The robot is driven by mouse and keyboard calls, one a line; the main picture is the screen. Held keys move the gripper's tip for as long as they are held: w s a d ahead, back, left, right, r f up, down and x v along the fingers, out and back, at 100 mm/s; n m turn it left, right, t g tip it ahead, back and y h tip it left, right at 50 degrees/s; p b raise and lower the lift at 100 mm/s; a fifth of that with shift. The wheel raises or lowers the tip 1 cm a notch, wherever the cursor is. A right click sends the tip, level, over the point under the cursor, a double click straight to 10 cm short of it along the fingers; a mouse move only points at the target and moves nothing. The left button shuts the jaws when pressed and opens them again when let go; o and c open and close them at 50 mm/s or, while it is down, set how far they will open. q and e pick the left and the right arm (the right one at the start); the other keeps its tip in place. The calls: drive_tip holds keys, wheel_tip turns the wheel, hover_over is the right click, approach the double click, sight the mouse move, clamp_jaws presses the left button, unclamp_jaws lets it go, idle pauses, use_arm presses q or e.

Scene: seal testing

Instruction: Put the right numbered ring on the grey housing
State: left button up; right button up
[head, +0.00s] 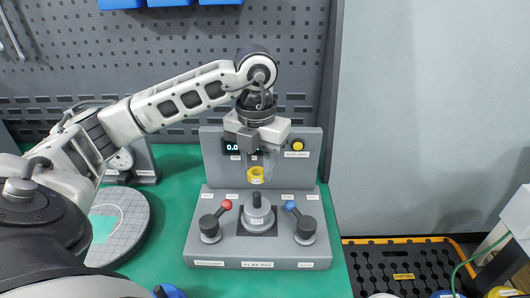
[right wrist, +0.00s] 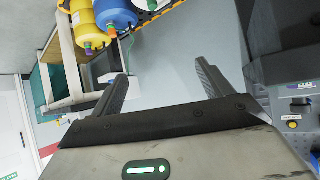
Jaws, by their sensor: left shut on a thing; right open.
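A yellow ring (head: 256,174) is held in my left gripper (head: 258,166), in the head view. The gripper points down and is shut on it, above the test fixture (head: 239,248). The grey housing (head: 257,214) stands upright in the middle of the fixture, directly below the ring and apart from it. Any number on the ring is too small to read. My right gripper (right wrist: 165,85) is open and empty in the right wrist view, away from the fixture.
A red-knobbed lever (head: 226,205) and a blue-knobbed lever (head: 291,205) flank the housing. A display panel (head: 210,160) stands behind. A round grey plate (head: 136,232) lies at left on the green mat (head: 172,185). A black, yellow-edged tray (head: 375,243) is at lower right.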

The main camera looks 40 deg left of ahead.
sight(257, 180)
use_arm(q)
drive_tip(key=shift+a+f+n, duration=0.1)
drive_tip(key=shift+f+n, duration=0.15)
drive_tip(key=shift+n, duration=0.05)
wheel_tip(257, 180, down, 2)
drive_tip(key=shift+f+b, duration=0.1)
drive_tip(key=shift+b, duration=0.95)
drive_tip(key=shift+f+b, duration=0.6)
drive_tip(key=shift+f, duration=0.15)
use_arm(e)
drive_tip(key=shift+s+a+f, duration=0.15)
drive_tip(key=shift+a+f, duration=0.05)
drive_tip(key=shift+f, duration=0.6)
drive_tip(key=shift+a, duration=0.1)
use_arm(q)
drive_tip(key=shift+f, duration=0.1)
use_arm(e)
drive_tip(key=shift+f, duration=0.1)
